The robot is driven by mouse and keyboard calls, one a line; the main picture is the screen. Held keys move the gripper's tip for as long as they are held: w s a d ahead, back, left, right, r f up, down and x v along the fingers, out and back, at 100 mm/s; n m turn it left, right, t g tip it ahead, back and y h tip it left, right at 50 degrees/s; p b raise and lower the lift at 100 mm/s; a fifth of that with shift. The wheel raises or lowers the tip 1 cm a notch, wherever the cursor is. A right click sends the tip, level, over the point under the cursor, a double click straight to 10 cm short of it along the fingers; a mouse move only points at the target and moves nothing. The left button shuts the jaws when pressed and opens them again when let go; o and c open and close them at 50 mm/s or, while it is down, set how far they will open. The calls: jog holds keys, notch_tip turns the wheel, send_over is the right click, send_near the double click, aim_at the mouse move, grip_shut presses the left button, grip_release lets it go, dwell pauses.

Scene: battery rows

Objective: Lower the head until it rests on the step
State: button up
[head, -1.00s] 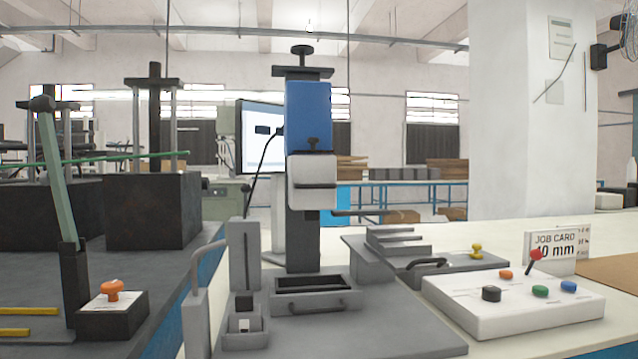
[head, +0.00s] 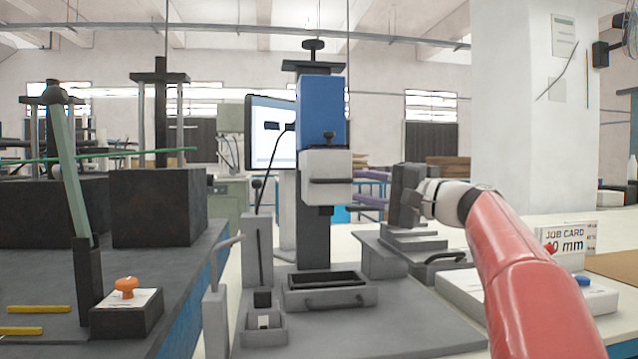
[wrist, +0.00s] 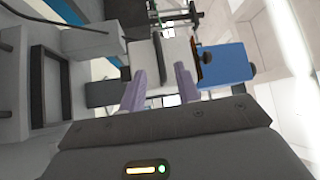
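The press head is a blue housing (head: 321,108) with a white block (head: 327,180) below it, on a dark column. The white block stands clear above a grey tray (head: 330,293). The grey stepped block (head: 413,243) is at the right on the base, partly behind my gripper. My gripper (head: 358,188) comes in from the right; its two purple fingers are spread, one above the other, at the white block's right side. In the wrist view, my gripper (wrist: 160,72) has its fingers apart with the white block (wrist: 178,48) beyond and between them. Contact cannot be told.
My arm covers much of the white button panel (head: 465,292) at the right. A job card (head: 565,240) stands behind it; its first digit is unclear. A dark-topped bench (head: 60,265) with an orange knob (head: 127,285) is further left.

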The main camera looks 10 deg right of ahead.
aim_at(339, 182)
jog(key=p+x, duration=0.1)
jog(key=x, duration=0.6)
jog(key=shift+a, duration=0.1)
jog(key=shift+c, duration=0.2)
grip_shut()
